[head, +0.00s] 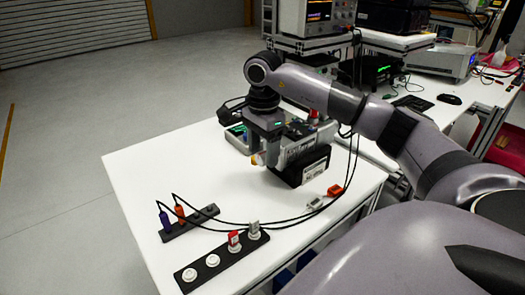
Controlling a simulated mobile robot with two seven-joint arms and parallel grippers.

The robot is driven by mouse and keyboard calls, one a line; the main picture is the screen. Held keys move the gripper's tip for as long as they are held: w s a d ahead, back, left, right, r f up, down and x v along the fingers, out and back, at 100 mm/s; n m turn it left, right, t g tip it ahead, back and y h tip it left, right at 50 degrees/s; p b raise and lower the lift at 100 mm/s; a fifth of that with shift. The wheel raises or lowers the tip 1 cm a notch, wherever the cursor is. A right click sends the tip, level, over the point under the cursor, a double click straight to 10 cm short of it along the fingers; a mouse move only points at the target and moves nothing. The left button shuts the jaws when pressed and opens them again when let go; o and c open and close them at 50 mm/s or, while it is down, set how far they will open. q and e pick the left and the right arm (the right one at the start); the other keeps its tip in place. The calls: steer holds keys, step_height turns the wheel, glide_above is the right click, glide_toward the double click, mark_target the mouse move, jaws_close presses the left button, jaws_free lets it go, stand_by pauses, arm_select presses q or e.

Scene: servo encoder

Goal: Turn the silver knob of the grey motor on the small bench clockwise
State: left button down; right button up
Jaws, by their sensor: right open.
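The small bench (150,170) has a white top. A grey boxy unit with a black end and a white label (312,168), which looks like the motor, stands on its far right part. The silver knob cannot be made out; my right gripper and arm cover that area. My right gripper (264,158) points down at the left side of this unit, open. Whether its fingers are around the knob or touch anything cannot be told. My left gripper is not in view.
Two black strips (190,224) (222,261) lie at the bench's front, with purple, orange, red and grey plugs. Black cables run from them across the top to the right. A red connector (335,191) lies near the right edge. The bench's left part is clear.

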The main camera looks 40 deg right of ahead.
steer(key=shift+f, duration=0.5)
